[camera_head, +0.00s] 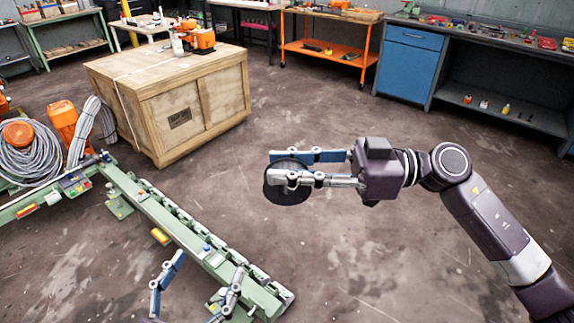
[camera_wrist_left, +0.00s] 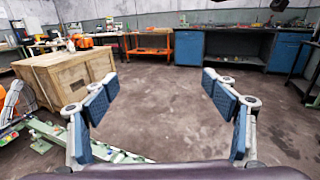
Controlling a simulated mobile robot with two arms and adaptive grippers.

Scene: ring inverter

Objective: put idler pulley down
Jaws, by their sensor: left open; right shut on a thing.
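The idler pulley (camera_head: 280,190) is a dark round disc in the head view. My right gripper (camera_head: 292,168) is shut on it and holds it in the air above the floor, right of the green conveyor. One finger crosses its front and hides part of it. My left gripper (camera_head: 197,278) shows low in the head view, at the green conveyor's near end, with its fingers spread and nothing between them. In the left wrist view the left gripper (camera_wrist_left: 166,105) is open and empty, with blue pads on both fingers.
A green conveyor frame (camera_head: 165,215) runs diagonally at the left. A wooden crate (camera_head: 178,117) stands behind it, with an orange machine (camera_head: 197,38) on top. Coiled cable (camera_head: 30,160) lies at the far left. A blue cabinet workbench (camera_head: 408,62) lines the back. The middle floor is clear.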

